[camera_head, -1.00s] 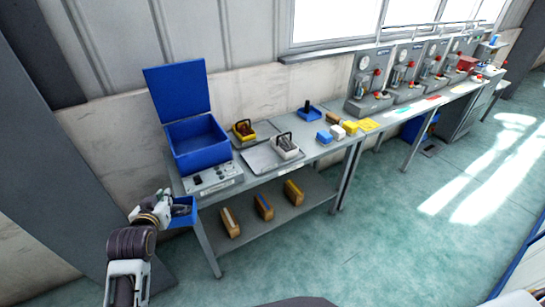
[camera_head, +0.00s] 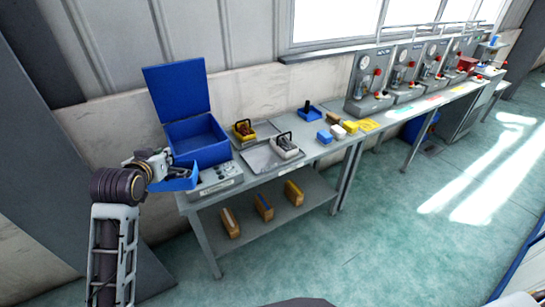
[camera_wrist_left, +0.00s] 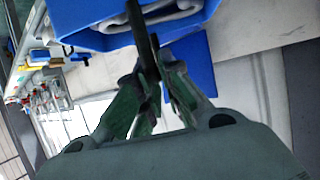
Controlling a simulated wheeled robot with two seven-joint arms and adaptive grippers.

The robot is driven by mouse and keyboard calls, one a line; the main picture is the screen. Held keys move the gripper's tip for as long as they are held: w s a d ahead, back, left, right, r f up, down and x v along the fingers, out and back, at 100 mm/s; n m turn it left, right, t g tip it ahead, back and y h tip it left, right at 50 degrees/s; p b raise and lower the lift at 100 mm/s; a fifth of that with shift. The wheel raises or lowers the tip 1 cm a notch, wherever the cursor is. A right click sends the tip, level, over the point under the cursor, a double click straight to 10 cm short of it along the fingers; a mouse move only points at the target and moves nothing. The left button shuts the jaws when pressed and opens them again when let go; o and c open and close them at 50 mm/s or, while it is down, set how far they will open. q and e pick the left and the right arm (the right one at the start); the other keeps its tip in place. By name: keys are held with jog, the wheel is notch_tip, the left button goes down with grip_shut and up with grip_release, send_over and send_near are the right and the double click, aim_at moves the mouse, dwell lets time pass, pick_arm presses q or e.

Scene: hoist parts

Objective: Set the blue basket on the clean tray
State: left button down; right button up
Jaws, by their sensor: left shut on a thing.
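The blue basket (camera_head: 180,180) hangs from my left gripper (camera_head: 163,163) at the left end of the bench, in front of the blue open-lidded box. In the left wrist view my left gripper (camera_wrist_left: 150,60) is shut on the basket's dark upright handle, and the basket (camera_wrist_left: 112,40) shows at the top with grey-white parts inside. A flat grey tray (camera_head: 258,158), likely the clean tray, lies on the bench to the right of the box. A pale basket with a dark handle (camera_head: 286,148) stands on its right part; its left part is bare. My right gripper is not in view.
The blue box (camera_head: 205,155) with its raised lid (camera_head: 178,90) and a grey control panel (camera_head: 218,178) stand between basket and tray. A yellow basket (camera_head: 243,132) is behind the tray. Small blocks (camera_head: 338,131) lie further right. Wooden-coloured blocks (camera_head: 264,207) stand on the lower shelf.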

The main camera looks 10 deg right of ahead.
pick_arm(q)
jog(key=w+d+r+m+g+h+b, duration=0.1)
jog(key=w+d+r+m+h, duration=0.15)
jog(key=d, duration=0.25)
jog(key=w+d+r+m+h, duration=0.1)
jog(key=w+d+r, duration=0.2)
jog(key=d+r, duration=0.15)
jog(key=s+d+f+m+g+h, duration=0.1)
jog(key=d+f, duration=0.3)
jog(key=f, duration=0.4)
jog(key=s+d+f+m+g+h, duration=0.2)
jog(key=d+f+m+h, duration=0.1)
jog(key=f, duration=0.5)
jog(key=shift+s+d+f+m+h, duration=0.25)
jog(key=shift+s+d+m+h, duration=0.1)
jog(key=shift+d+m, duration=0.3)
jog(key=shift+d, duration=0.1)
jog(key=shift+g, duration=0.3)
